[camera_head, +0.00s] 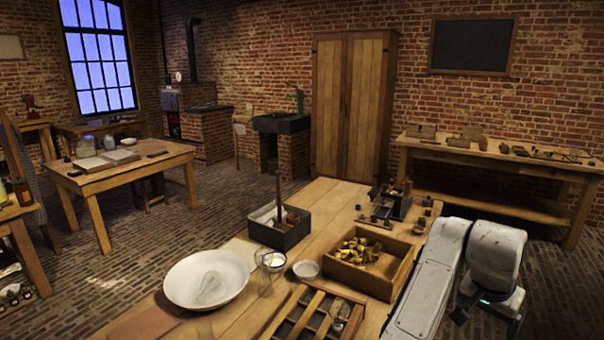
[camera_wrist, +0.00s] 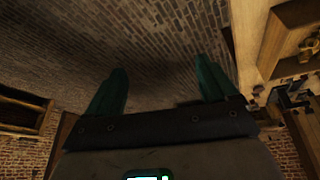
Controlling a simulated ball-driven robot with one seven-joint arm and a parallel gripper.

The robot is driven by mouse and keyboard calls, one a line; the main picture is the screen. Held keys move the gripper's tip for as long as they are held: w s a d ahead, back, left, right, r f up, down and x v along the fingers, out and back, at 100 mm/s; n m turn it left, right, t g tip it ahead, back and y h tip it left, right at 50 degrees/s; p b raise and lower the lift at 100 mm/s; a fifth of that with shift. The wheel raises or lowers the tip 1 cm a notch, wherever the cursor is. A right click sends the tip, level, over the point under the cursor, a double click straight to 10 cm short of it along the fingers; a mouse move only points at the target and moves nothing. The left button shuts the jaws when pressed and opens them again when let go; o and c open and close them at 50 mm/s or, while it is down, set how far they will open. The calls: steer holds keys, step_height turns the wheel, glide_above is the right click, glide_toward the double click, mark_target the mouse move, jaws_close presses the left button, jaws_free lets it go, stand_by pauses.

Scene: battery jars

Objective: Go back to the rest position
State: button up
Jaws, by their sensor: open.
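My gripper (camera_wrist: 163,76) shows in the wrist view with its two dark green fingers spread apart. Nothing is between them, and brick paving lies beyond the fingertips. In the head view my white arm is folded at the right side of the wooden workbench (camera_head: 222,244).
The bench bears a white bowl (camera_head: 206,279), a glass jar (camera_head: 271,262), a grey box (camera_head: 280,235), a wooden box (camera_head: 346,281) of yellowish pieces and a divided tray (camera_head: 313,316). A side table (camera_head: 498,165) stands behind my arm. Brick floor (camera_head: 190,225) is open at left.

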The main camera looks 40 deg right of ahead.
steer(key=w+a+f+n+t, duration=0.3)
steer(key=a+f+n, duration=0.8)
steer(key=a+n, duration=0.1)
steer(key=s+a+f+n+y, duration=0.1)
steer(key=s+a+f, duration=0.2)
steer(key=a, duration=0.3)
steer(key=s+a+f+n+g+y, duration=0.1)
steer(key=s+a+f+n, duration=0.1)
steer(key=a, duration=0.4)
steer(key=s+a+f+n+y, duration=0.2)
steer(key=s+a+f, duration=0.2)
steer(key=a+f, duration=0.1)
steer(key=shift+a+g, duration=0.3)
steer(key=shift+a, duration=0.2)
